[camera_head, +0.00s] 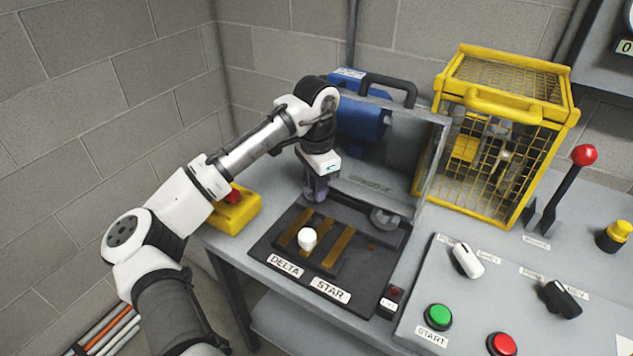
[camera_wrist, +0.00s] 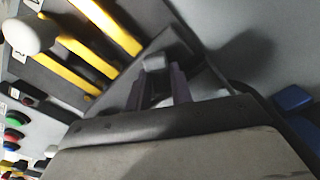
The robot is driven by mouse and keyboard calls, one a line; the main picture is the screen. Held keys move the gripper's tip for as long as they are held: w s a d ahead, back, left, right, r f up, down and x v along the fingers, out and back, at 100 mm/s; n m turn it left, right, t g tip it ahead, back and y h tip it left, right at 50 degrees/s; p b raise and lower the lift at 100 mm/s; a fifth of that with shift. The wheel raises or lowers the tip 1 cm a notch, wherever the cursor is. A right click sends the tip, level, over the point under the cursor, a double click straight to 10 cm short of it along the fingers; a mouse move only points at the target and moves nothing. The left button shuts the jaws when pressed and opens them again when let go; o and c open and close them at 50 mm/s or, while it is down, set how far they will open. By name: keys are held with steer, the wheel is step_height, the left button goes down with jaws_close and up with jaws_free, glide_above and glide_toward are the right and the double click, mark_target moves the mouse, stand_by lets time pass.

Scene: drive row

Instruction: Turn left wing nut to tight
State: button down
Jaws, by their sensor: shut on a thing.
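My gripper (camera_head: 317,192) points down at the back left of the dark terminal board, in front of the open grey cover. In the wrist view its purple fingers (camera_wrist: 160,88) are shut on a small grey block-like piece, the left wing nut (camera_wrist: 155,62). In the head view the left wing nut is hidden by my gripper. Another rounded grey part, seemingly the right wing nut (camera_head: 384,218), sits at the board's back right, apart from my gripper. How far the left nut is turned cannot be told.
The dark board (camera_head: 262,247) carries yellow bars, a white knob (camera_head: 307,238) and DELTA and STAR labels. The open grey cover (camera_head: 375,177) stands close behind my gripper. A yellow box (camera_head: 238,211) with a red button lies left; a yellow cage (camera_head: 500,140) stands right.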

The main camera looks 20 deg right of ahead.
steer(key=c, duration=1.2)
jaws_free()
steer(key=shift+c, duration=0.2)
steer(key=shift+r, duration=0.1)
step_height(320, 180, up, 14)
steer(key=shift+f, duration=0.2)
